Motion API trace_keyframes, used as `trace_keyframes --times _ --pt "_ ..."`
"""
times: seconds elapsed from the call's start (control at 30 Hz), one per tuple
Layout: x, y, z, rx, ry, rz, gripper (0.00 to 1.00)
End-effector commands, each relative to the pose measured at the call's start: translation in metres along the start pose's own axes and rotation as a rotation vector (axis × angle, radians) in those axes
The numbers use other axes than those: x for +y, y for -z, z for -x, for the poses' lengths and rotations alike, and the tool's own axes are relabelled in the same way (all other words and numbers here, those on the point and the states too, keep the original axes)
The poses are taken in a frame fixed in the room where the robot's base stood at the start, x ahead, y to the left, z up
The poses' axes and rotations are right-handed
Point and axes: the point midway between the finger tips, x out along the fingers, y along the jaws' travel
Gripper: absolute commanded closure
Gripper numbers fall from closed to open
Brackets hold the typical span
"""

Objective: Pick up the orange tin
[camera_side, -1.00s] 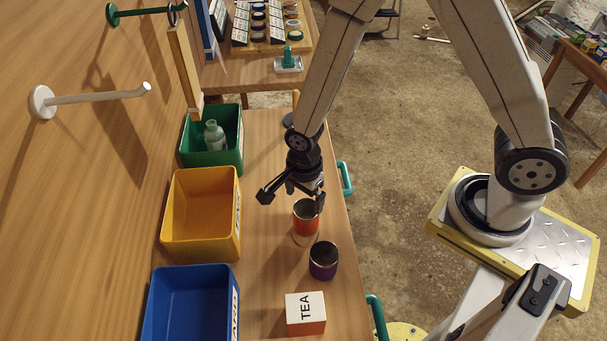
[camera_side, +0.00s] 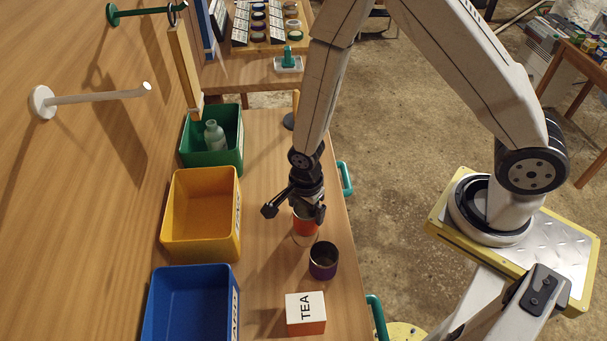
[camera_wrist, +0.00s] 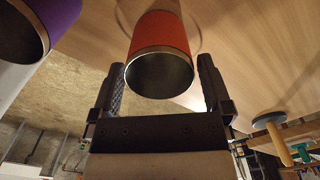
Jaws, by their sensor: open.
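The orange tin (camera_side: 305,229) stands on the wooden bench in the side view, with a pale band below its orange part. In the wrist view the orange tin (camera_wrist: 160,48) shows its dark open mouth and silver rim, between the two fingers. My gripper (camera_side: 295,212) is open just above and around the top of the tin, and its body hides part of the rim. In the wrist view my gripper (camera_wrist: 160,90) has a finger on each side of the tin, with a small gap on both sides.
A purple tin (camera_side: 323,262) stands close in front of the orange tin. A TEA box (camera_side: 305,313) is nearer the camera. Blue (camera_side: 160,310), yellow (camera_side: 168,225) and green (camera_side: 240,150) bins line the left side. A green handle (camera_side: 346,178) is at the right bench edge.

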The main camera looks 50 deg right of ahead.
Motion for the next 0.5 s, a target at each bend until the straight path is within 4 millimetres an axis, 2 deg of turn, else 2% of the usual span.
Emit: trace_keyframes --times 0.23,0.5 --pt "0.001 0.001 -0.022 0.0 -0.001 0.0 0.0" --pt "0.001 0.001 -0.028 0.0 0.0 0.0 0.0"
